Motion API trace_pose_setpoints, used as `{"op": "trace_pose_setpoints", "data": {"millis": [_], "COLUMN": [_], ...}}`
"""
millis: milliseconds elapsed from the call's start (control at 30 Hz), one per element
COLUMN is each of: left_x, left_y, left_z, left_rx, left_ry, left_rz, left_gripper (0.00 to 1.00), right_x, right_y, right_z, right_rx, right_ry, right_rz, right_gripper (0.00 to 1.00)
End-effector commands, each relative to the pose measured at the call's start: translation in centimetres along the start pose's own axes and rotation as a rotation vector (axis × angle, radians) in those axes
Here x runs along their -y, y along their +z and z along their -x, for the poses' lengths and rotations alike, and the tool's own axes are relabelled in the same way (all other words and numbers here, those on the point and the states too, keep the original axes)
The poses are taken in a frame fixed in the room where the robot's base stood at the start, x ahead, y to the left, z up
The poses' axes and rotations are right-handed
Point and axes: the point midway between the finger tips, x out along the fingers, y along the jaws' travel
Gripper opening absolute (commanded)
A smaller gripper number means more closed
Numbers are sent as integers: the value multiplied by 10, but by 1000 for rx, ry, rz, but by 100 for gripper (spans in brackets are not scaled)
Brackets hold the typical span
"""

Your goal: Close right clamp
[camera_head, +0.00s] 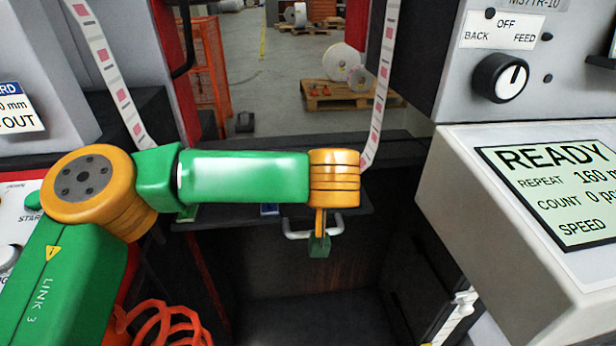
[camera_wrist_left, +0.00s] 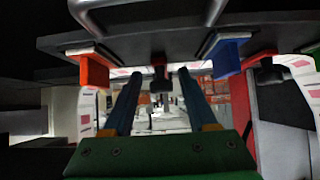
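My left gripper (camera_wrist_left: 160,76) is open and empty in the left wrist view, its two blue fingers apart over the green palm. A red-orange block (camera_wrist_left: 93,71) and a blue block (camera_wrist_left: 227,57) sit under a dark plate at its upper left and upper right. Silver bar handles (camera_wrist_left: 88,18) show on the plate; they appear to belong to the clamps. In the head view, a silver handle (camera_head: 298,234) lies below my left wrist, partly covered by it. Whether either clamp is open or closed is unclear. My right gripper is not in view.
A label web (camera_head: 107,62) runs down at left and another strip (camera_head: 380,90) at right. A control box with a knob (camera_head: 500,78) and a READY display (camera_head: 560,185) stand on the right. Pallets (camera_head: 345,95) lie far behind.

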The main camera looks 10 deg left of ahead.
Motion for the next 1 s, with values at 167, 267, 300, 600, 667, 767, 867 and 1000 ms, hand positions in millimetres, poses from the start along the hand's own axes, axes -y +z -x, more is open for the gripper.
{"op": "trace_pose_setpoints", "data": {"millis": [167, 267, 300, 600, 667, 767, 867, 1000], "left_x": [0, 0, 0, 0, 0, 0, 0, 0], "left_y": [-2, -3, -3, -2, -2, -1, -1, -1], "left_z": [0, 1, 3, 60, 67, 72, 72, 72], "left_rx": [-4, -6, -6, -7, -7, -5, -5, -5], "left_ry": [0, 1, 1, 4, 2, 1, 0, 0], "left_rz": [3, 4, 4, 2, 3, 2, 3, 3], "left_gripper": [65, 65, 65, 65, 65, 65, 65, 65], "right_x": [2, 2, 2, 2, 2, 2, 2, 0], "right_y": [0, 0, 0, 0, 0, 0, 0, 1], "right_z": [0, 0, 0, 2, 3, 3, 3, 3], "right_rx": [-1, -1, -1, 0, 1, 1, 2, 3], "right_ry": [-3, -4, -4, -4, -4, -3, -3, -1], "right_rz": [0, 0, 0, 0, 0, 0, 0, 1], "right_gripper": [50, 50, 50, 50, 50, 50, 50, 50]}}
